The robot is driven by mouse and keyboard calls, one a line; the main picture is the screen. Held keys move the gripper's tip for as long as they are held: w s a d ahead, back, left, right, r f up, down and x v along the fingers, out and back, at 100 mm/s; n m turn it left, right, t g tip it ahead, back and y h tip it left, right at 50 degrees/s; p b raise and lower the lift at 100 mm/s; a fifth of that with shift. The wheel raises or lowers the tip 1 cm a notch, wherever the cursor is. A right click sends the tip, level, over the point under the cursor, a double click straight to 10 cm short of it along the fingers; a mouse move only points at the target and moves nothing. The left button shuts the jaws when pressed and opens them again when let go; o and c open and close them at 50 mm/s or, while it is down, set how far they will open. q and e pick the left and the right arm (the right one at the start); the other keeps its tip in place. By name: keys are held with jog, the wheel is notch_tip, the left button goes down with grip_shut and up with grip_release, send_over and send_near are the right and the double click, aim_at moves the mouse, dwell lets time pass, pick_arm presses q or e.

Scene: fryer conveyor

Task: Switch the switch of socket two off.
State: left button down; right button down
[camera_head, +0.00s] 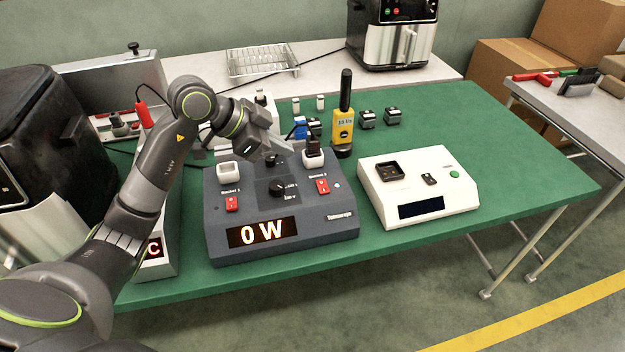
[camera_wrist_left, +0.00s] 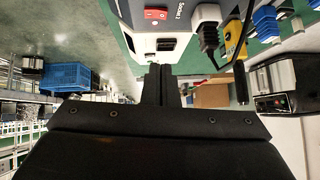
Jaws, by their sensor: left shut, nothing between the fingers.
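The dark grey power meter box (camera_head: 340,228) stands on the green table, and its display (camera_head: 262,232) reads 0 W. The red switch of socket two (camera_head: 322,187) is on its right side, below the white socket (camera_head: 313,161) with a black plug (camera_head: 313,146) in it. In the left wrist view the red switch (camera_wrist_left: 155,14) is at the top, beside the socket (camera_wrist_left: 206,14) and plug (camera_wrist_left: 208,42). My left gripper (camera_head: 288,151) is shut and empty, above the box's back edge, left of the plug, apart from the switch. My right gripper is out of view. The switch's position is unclear.
Socket one (camera_head: 229,171), empty, and its red switch (camera_head: 231,204) are on the box's left. A white device (camera_head: 440,205) stands to the right. A yellow tester (camera_head: 343,128) stands behind. A black fryer (camera_head: 45,150) is at far left. The table's right end is free.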

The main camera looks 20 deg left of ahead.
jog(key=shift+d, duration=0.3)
pick_arm(q)
jog(key=shift+d, duration=0.1)
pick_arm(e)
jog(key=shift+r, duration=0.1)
pick_arm(q)
send_over(326, 181)
jog(key=s+a, duration=0.2)
jog(key=f, duration=0.7)
jog(key=shift+s+d+f+p, duration=0.2)
jog(key=shift+p, duration=0.15)
jog(key=shift+w+a+f, duration=0.1)
jog(key=shift+a+f, duration=0.1)
jog(key=shift+f, duration=1)
jog(key=shift+a+f, duration=0.1)
jog(key=shift+f, duration=0.5)
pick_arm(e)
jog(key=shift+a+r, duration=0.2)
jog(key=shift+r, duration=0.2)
pick_arm(q)
jog(key=shift+w, duration=0.1)
